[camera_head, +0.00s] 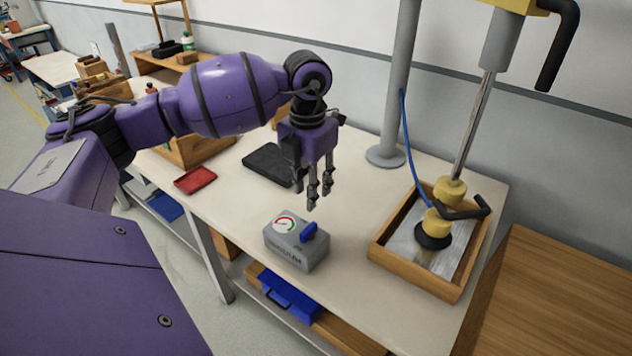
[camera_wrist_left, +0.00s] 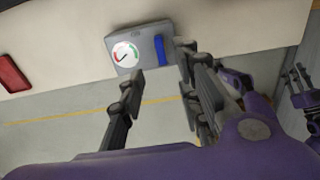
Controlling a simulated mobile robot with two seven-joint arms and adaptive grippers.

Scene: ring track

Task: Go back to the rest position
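My left gripper (camera_head: 319,192) hangs fingers-down above the workbench (camera_head: 360,305), behind and above a grey box (camera_head: 296,245) with a round dial and a blue lever (camera_head: 308,232). In the left wrist view, the fingers of my left gripper (camera_wrist_left: 160,68) stand apart with nothing between them. The grey box (camera_wrist_left: 143,48) shows beyond the fingertips, not touched. A purple part with dark fingers at the right edge of the left wrist view looks like my right gripper (camera_wrist_left: 298,84); its opening is unclear. It does not show in the head view.
A wooden tray (camera_head: 386,258) with a metal plate stands at the right, under a yellow and grey hanging tool (camera_head: 450,190). A grey post (camera_head: 397,90) rises behind. A red tray (camera_head: 195,180) and a black pad (camera_head: 268,165) lie left of the gripper.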

